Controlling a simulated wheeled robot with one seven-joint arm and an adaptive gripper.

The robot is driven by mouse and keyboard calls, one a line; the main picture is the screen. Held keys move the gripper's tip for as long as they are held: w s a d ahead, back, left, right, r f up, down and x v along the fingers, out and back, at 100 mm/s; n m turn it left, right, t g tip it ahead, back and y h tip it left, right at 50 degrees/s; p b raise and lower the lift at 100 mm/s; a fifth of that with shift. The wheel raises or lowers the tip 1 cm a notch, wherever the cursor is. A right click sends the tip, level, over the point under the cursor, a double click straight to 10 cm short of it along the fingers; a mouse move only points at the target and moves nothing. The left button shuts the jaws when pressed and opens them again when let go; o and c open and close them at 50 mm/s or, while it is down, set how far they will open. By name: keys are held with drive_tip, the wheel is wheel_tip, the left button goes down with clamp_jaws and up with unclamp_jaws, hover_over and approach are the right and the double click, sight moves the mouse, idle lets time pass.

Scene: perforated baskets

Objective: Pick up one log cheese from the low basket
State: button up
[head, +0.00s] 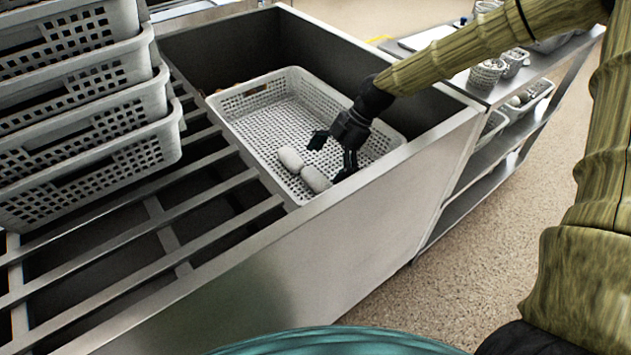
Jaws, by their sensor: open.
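The low basket (238,103) is a pale grey perforated basket inside a deep metal sink. Two whitish log cheeses lie on its floor near the front side: one log cheese (290,159) to the left and another log cheese (315,179) just to its right, close together. My gripper (332,157) is black, open and empty. It points down into the basket, just to the right of and above the two logs. One finger is near the left log and the other is near the right log. I cannot tell whether either finger touches a log.
Stacked grey baskets (85,120) stand on a slatted metal rack (150,225) at left. The sink's front wall (335,225) rises close in front of the logs. A metal shelf unit (500,125) with small baskets stands at right. The basket's back part is empty.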

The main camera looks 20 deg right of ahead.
sight(320, 174)
drive_tip(key=shift+b+x, duration=0.35)
drive_tip(key=shift+x, duration=2.2)
drive_tip(key=shift+d, duration=0.15)
drive_tip(key=c, duration=0.9)
